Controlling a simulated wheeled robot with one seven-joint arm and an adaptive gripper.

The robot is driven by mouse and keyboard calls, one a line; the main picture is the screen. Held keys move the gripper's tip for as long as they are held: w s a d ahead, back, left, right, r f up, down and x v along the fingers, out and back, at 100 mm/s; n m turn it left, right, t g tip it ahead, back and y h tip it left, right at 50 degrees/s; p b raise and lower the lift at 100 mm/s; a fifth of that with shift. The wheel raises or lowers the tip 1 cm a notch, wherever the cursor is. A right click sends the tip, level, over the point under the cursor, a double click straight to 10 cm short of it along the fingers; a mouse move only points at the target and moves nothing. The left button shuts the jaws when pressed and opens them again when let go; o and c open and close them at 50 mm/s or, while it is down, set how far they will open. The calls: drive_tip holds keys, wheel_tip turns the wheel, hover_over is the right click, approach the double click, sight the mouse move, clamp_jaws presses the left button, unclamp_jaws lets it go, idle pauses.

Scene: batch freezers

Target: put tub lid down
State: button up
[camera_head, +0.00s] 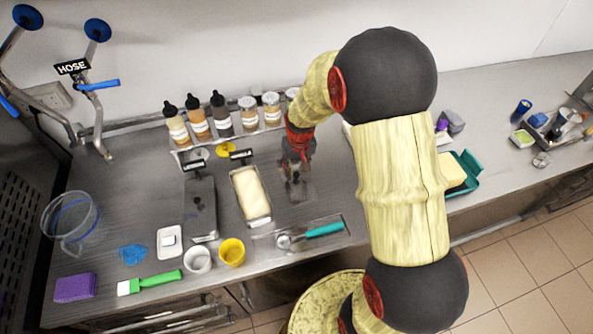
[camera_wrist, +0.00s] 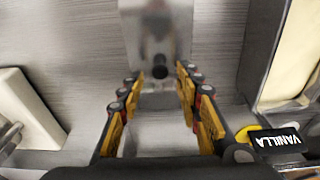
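A steel tub lid (camera_head: 296,190) with a black knob (camera_wrist: 160,72) lies flat beside the open vanilla tub (camera_head: 265,219), to its right in the head view. In the wrist view the lid (camera_wrist: 183,22) is a shiny plate ahead of my gripper. My gripper (camera_wrist: 160,76) is over the lid, with its fingers apart on either side of the knob and a visible gap to each. In the head view my gripper (camera_head: 298,158) points down at the lid and hides part of it. I cannot tell whether the lid fully touches the counter.
A second tub with its lid on (camera_head: 201,215) stands left of the vanilla tub. Bottles and jars (camera_head: 222,115) line a rack behind. A tray with a teal-handled scoop (camera_head: 324,229) lies in front. A vanilla label (camera_wrist: 278,140) is close on the right in the wrist view.

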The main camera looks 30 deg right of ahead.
wheel_tip(320, 180, up, 10)
drive_tip(key=s+p, duration=0.1)
drive_tip(key=s, duration=0.1)
wheel_tip(320, 180, up, 9)
drive_tip(key=t, duration=0.1)
hover_over(298, 183)
drive_tip(key=s+a, duration=0.3)
drive_tip(key=s, duration=0.1)
drive_tip(key=s+a+r+n+t, duration=0.1)
drive_tip(key=s+a+r, duration=0.2)
drive_tip(key=s+r, duration=0.2)
drive_tip(key=s+a+r+n+t, duration=0.1)
drive_tip(key=s+a+r, duration=0.3)
drive_tip(key=s, duration=0.8)
drive_tip(key=shift+s+r+t, duration=0.15)
drive_tip(key=shift+r+t, duration=0.25)
drive_tip(key=shift+r, duration=0.45)
drive_tip(key=shift+a, duration=0.1)
wheel_tip(298, 183, down, 5)
drive_tip(key=b, duration=0.4)
drive_tip(key=shift+b, duration=0.35)
